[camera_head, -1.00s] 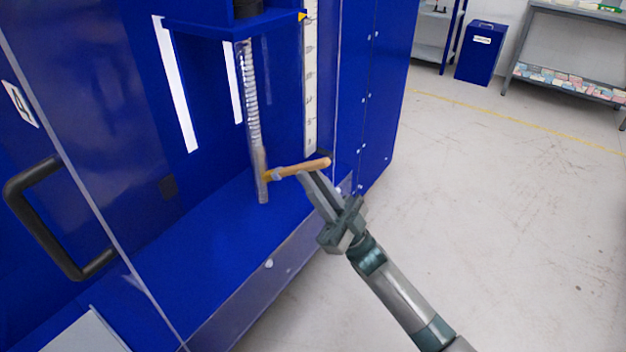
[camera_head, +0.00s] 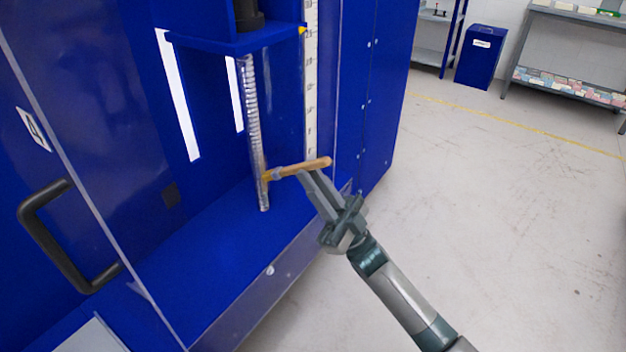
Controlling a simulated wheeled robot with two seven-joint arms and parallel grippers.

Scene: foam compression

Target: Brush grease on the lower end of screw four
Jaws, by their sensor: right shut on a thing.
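The screw (camera_head: 252,110) stands upright inside the blue press, below a blue plate (camera_head: 235,40). Its upper part shows threads, and its lower end (camera_head: 264,201) is smoother and reaches down to the blue floor. My right gripper (camera_head: 309,177) is shut on the wooden handle of a brush (camera_head: 305,167). The brush lies nearly level, and its head at the left end meets the screw's lower part; whether it touches is hard to tell. A label with a 4 (camera_head: 33,129) is on the panel at left. My left gripper is not in view.
A clear door with a black handle (camera_head: 62,240) stands open at left. A vertical scale (camera_head: 311,90) is right of the screw. The blue floor of the press (camera_head: 200,260) is bare. A blue bin (camera_head: 480,58) and shelves (camera_head: 570,60) stand far off at the right.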

